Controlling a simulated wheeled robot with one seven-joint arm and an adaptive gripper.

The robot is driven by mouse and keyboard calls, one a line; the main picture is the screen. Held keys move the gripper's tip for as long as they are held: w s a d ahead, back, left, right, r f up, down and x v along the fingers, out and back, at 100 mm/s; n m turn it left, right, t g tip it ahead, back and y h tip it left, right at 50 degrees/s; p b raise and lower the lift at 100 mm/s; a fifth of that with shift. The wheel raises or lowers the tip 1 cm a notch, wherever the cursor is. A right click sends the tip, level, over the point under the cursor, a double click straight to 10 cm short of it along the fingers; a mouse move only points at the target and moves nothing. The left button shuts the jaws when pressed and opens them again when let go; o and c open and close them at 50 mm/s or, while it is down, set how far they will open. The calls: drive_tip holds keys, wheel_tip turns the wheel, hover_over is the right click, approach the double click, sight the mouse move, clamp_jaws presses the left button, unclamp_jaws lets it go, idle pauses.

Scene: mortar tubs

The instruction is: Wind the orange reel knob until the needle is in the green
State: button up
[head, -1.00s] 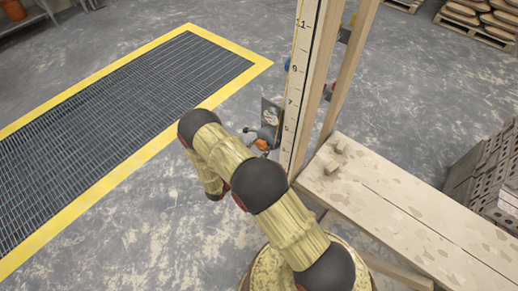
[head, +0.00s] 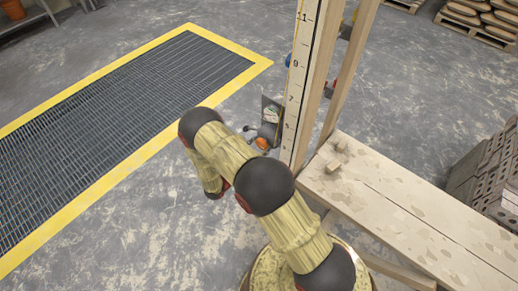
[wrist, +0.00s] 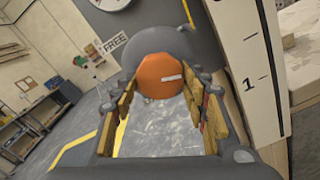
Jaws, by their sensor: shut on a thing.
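The orange reel knob (wrist: 158,76) sits between the fingers of my gripper (wrist: 160,90) in the wrist view. The gripper is shut on it. The knob has a short white mark, almost level, on its right half. A rounded grey reel body (wrist: 165,44) is behind it. In the head view the knob (head: 262,143) is a small orange spot beside the upright post. The round pale dial (head: 271,114) is above it. In the wrist view the dial (wrist: 108,3) is cut off by the top edge; I cannot read its needle or its green part.
A tall wooden post with a numbered scale (head: 296,85) stands close to the right of the knob. A plank bench (head: 400,215) lies right of the post. A yellow-edged floor grate (head: 120,90) is at the left. Grey blocks (head: 490,175) stand at the far right.

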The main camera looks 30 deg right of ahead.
drive_tip(key=m+b, duration=0.2)
drive_tip(key=m, duration=0.2)
drive_tip(key=shift+m+b, duration=0.3)
drive_tip(key=m+b, duration=0.3)
drive_tip(key=m, duration=0.1)
drive_tip(key=shift+w+m, duration=0.1)
drive_tip(key=shift+m, duration=0.2)
drive_tip(key=m+b, duration=0.3)
drive_tip(key=m, duration=0.1)
drive_tip(key=shift+m, duration=0.3)
drive_tip(key=shift+r+m+b, duration=0.15)
drive_tip(key=shift+m+b, duration=1.85)
drive_tip(key=shift+m, duration=0.1)
drive_tip(key=o, duration=1.2)
drive_tip(key=shift+r, duration=0.1)
drive_tip(key=shift+c, duration=0.2)
drive_tip(key=v, duration=1.2)
